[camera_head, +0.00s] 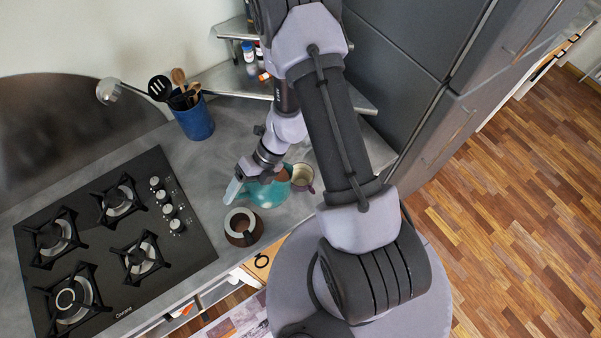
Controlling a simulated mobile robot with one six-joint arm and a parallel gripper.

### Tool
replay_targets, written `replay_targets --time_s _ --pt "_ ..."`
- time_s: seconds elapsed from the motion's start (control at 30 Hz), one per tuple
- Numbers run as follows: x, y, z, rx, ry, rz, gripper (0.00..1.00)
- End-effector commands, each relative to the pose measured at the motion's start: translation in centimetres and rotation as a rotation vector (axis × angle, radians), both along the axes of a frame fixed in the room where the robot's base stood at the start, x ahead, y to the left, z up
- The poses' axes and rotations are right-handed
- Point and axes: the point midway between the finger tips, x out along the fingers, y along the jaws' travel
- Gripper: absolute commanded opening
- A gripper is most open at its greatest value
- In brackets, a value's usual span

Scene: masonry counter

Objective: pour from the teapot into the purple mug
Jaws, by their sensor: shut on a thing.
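The teal teapot (268,194) is on or just above the grey counter, right of the cooktop; I cannot tell if it touches the counter. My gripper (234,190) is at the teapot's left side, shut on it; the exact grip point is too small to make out. The purple mug (303,185) stands just right of the teapot, with its pale inside facing up. My arm passes close above and beside both, and part of the teapot is hidden behind the wrist.
A brown round vessel with a pale rim (243,228) stands near the counter's front edge, close to the teapot. A black gas cooktop (115,240) lies at the left. A blue utensil holder (195,122) stands behind. Metal corner shelves (235,82) are at the back.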

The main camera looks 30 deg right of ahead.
Motion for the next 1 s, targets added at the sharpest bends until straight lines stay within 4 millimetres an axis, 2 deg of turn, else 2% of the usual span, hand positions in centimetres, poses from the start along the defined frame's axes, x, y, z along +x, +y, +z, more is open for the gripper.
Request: replay_targets --time_s 1.0 --pt "0.03 -0.56 0.98 0.053 0.001 -0.001 0.0"
